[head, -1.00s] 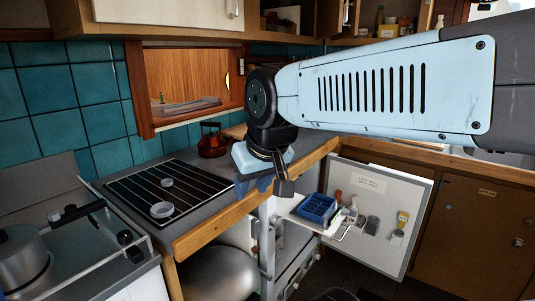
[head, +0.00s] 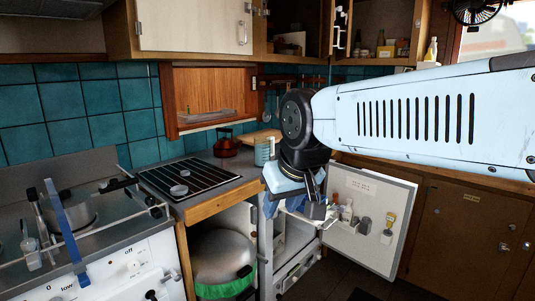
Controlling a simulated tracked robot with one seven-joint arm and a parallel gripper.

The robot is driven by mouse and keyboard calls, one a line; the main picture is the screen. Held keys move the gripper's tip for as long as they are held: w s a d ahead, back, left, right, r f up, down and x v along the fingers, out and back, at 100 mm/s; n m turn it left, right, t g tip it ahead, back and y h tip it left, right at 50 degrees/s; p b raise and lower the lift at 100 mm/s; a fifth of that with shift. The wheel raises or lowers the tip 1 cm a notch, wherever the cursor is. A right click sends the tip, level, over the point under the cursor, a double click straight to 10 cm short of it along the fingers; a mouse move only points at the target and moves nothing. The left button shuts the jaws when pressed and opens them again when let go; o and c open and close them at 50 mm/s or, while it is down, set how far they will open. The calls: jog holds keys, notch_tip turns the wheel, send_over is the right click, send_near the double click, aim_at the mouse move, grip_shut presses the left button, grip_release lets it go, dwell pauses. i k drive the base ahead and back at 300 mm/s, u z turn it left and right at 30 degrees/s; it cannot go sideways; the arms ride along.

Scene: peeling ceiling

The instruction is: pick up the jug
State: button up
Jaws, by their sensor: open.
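A pale teal, ribbed vessel (head: 263,152), which looks like the jug, stands on the counter at the back, just left of my arm's wrist. Its right side is partly hidden by the arm, and I cannot make out a handle. My gripper (head: 295,207) hangs pointing down in front of the counter's right end. It is open, with nothing seen between its fingers. It is apart from the jug, lower in the picture and to the right.
A red kettle (head: 226,145) stands left of the jug. A black rack (head: 196,180) with small lids lies on the counter (head: 215,204). A pot (head: 72,212) sits on the stove at left.

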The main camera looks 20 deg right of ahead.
aim_at(263, 145)
jog(key=z, duration=0.45)
jog(key=i, duration=1.45)
jog(key=u, duration=1.3)
jog(key=k, duration=1.05)
jog(key=u, duration=0.05)
